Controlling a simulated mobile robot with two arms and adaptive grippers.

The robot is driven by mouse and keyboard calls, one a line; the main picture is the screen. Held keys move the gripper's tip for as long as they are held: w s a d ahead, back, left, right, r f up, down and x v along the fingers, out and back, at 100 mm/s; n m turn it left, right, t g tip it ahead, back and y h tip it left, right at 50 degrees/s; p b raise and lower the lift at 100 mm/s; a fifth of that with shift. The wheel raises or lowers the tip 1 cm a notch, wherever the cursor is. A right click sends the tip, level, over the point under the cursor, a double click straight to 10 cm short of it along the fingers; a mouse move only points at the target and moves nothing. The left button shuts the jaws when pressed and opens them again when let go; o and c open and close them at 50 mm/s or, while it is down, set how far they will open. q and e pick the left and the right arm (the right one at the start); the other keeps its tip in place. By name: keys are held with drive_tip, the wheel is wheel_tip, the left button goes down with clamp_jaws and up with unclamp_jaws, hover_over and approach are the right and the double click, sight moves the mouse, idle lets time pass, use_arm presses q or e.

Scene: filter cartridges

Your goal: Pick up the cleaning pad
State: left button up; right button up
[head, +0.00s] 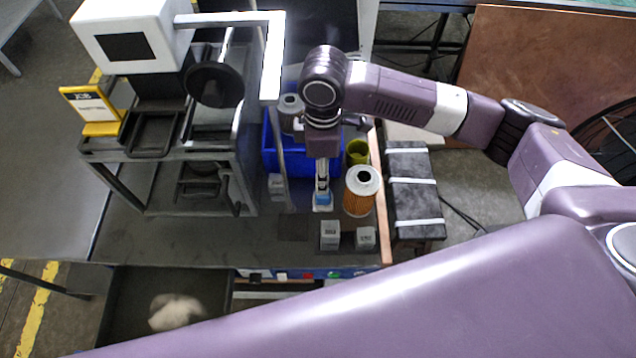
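My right gripper (322,190) comes down from above onto the bench, its fingers pointing down. My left gripper is not in view.
An orange pleated filter cartridge (360,196) stands close right of the gripper. Two small grey boxes (330,235) (366,238) stand in front. A blue bin (270,156) with grey cartridges is behind. A black-shelved stand (160,170) is left. A white cloth-like heap (175,312) lies in a dark tray below.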

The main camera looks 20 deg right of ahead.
sight(323, 198)
drive_tip(key=shift+f, duration=0.45)
drive_tip(key=f+p, duration=0.1)
drive_tip(key=s+f+p, duration=0.1)
drive_tip(key=f, duration=0.1)
drive_tip(key=shift+s+d+f, duration=0.15)
drive_tip(key=shift+s+f, duration=0.05)
drive_tip(key=shift+f, duration=0.1)
drive_tip(key=shift+w+f, duration=0.25)
drive_tip(key=shift+f, duration=1.1)
drive_tip(key=c, duration=1)
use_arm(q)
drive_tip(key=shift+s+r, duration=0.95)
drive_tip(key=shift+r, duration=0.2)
use_arm(e)
clamp_jaws()
